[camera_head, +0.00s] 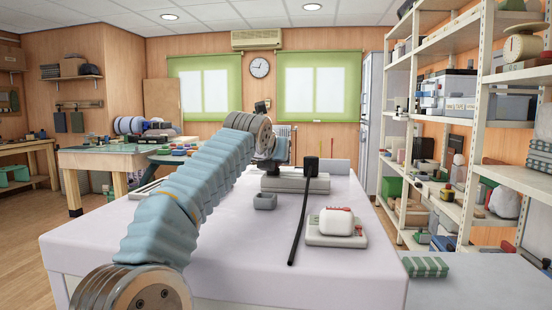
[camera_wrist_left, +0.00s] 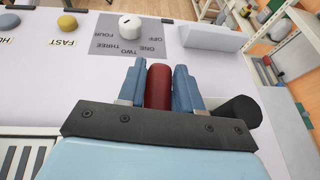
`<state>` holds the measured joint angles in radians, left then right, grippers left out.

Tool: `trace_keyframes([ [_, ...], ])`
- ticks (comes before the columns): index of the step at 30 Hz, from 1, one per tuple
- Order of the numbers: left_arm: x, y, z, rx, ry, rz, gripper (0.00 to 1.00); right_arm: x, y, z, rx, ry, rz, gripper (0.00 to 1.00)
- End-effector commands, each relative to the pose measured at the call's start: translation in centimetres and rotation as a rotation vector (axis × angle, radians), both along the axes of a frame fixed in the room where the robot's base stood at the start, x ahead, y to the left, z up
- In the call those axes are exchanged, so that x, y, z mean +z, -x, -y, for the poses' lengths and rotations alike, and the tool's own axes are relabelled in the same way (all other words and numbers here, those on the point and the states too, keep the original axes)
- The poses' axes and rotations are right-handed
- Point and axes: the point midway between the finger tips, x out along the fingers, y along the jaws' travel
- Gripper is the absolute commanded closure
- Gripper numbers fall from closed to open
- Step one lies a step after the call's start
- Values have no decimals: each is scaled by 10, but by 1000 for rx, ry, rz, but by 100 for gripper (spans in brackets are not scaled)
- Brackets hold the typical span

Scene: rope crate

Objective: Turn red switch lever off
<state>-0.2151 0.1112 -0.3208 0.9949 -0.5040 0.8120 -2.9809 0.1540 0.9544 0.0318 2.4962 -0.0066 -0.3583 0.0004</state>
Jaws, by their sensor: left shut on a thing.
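The red switch lever (camera_wrist_left: 158,86) stands between the two blue fingers of my left gripper (camera_wrist_left: 158,76) in the left wrist view. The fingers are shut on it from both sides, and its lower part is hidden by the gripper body. In the head view my left arm reaches across the white table to its far side. The lever is not visible there, and the fingertips are hidden behind the wrist. I cannot tell from these views which setting the lever is at. My right gripper is not in view.
A white dial (camera_wrist_left: 130,26) on a grey panel and a yellow button (camera_wrist_left: 67,23) lie beyond the fingers. A black cylinder (camera_wrist_left: 239,112) is close at right.

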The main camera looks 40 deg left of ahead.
Motion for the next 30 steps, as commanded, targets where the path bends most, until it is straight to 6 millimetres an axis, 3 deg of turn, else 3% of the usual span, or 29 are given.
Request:
trace_keyframes([
  [2,0,0,0,0,0,-1,96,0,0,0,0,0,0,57],
  [3,0,0,0,1,0,-1,61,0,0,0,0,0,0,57],
  [6,0,0,0,1,0,-1,46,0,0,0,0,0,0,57],
  [18,3,7,4,-1,0,0,45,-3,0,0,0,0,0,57],
  [30,38,86,34,-1,1,2,45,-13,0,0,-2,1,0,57],
])
